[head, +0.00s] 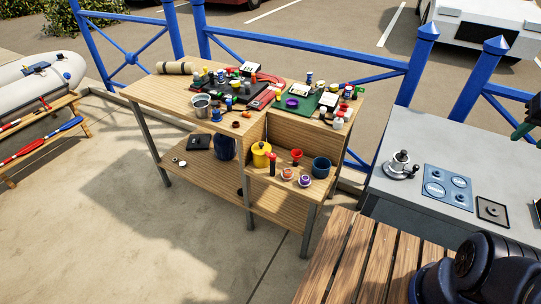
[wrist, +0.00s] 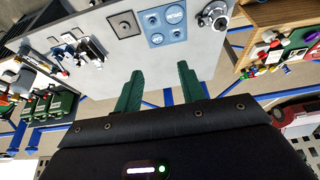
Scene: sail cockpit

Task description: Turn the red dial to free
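No red dial can be made out clearly in either view. A blue panel with several round blue dials (head: 447,187) lies on the grey console top; the panel also shows in the wrist view (wrist: 164,23). Beside it is a dark square plate with a small central knob (head: 492,210), also in the wrist view (wrist: 124,25). My gripper (wrist: 160,90) shows two green fingers, spread apart with nothing between them. It is apart from the console in the wrist view. In the head view a green piece at the right edge is cut off, so its pose is unclear.
A silver winch with a handle (head: 401,166) stands on the grey console (head: 420,135). Metal fittings (wrist: 88,50) sit farther left in the wrist view. A slatted wooden bench (head: 345,265) is in front. A cluttered wooden workbench (head: 150,95) and blue railings (head: 310,52) stand behind.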

